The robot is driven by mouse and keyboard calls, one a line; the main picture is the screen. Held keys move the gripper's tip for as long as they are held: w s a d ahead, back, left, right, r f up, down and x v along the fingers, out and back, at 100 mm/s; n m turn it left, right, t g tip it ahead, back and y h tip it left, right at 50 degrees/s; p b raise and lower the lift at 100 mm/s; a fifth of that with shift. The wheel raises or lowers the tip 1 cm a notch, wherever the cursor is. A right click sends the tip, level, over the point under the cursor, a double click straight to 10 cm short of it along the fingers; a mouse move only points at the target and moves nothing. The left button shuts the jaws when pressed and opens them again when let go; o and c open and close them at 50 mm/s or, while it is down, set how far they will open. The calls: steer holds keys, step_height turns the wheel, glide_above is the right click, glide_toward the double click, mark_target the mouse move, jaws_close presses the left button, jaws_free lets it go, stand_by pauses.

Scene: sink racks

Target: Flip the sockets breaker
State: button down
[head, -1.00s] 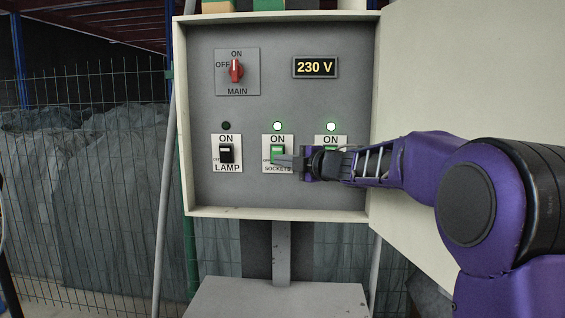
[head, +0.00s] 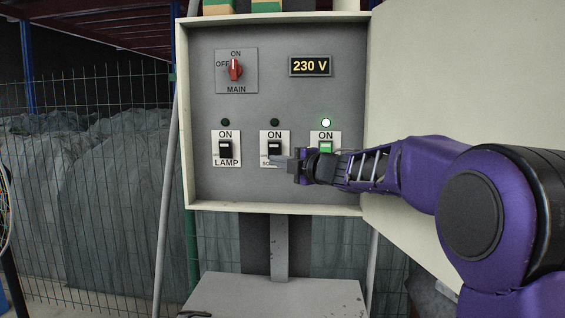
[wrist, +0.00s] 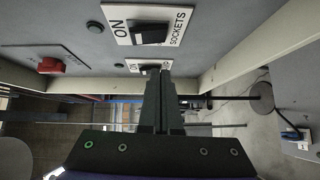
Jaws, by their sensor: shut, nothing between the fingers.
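The sockets breaker (head: 275,147) is the middle of three breakers in the open panel box. Its rocker looks black, and the round light above it (head: 275,122) is dark. The rocker also shows in the wrist view (wrist: 151,34), with the SOCKETS label beside it. My gripper (head: 274,161) is shut and empty, at the lower part of the sockets plate, hiding part of the label. In the wrist view my closed fingers (wrist: 160,80) stand apart from the rocker in the picture; I cannot tell whether they touch the panel.
The lamp breaker (head: 226,149) on the left is black with a dark light. The right breaker (head: 326,147) is green with a lit light, partly covered by my arm. The red main switch (head: 236,69) and a 230 V display (head: 310,66) are above. The box door (head: 460,80) stands open right.

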steer(key=v, duration=0.9)
steer(key=shift+d+f+b, duration=0.3)
steer(key=shift+f+b, duration=0.05)
steer(key=shift+f, duration=0.35)
